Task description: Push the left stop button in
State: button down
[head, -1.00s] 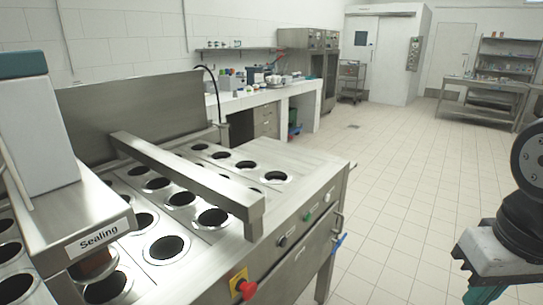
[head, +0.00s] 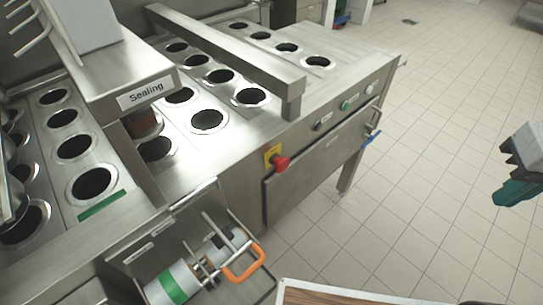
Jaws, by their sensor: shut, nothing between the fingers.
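One red stop button (head: 280,163) shows on a yellow plate on the front face of the steel cup filler (head: 233,175), left of the front panel. It stands out from the face; how far in it is pressed I cannot tell. No second red button shows, so I cannot tell from this view whether this is the left one. My gripper (head: 507,195), grey with teal fingers, is at the right edge of the head view, partly cut off. It is shut and empty, over the floor, well apart from the button.
The sealing unit (head: 147,95) stands left of the button. Below it is an open bay with a cylinder and an orange handle (head: 243,262). A wooden surface (head: 330,293) shows at the bottom. Tiled floor (head: 430,180) is clear.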

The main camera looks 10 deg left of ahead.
aim_at(281, 165)
jog(key=z, duration=1.4)
jog(key=k, duration=1.55)
jog(key=u, duration=1.2)
jog(key=i, duration=0.5)
jog(key=u, duration=0.1)
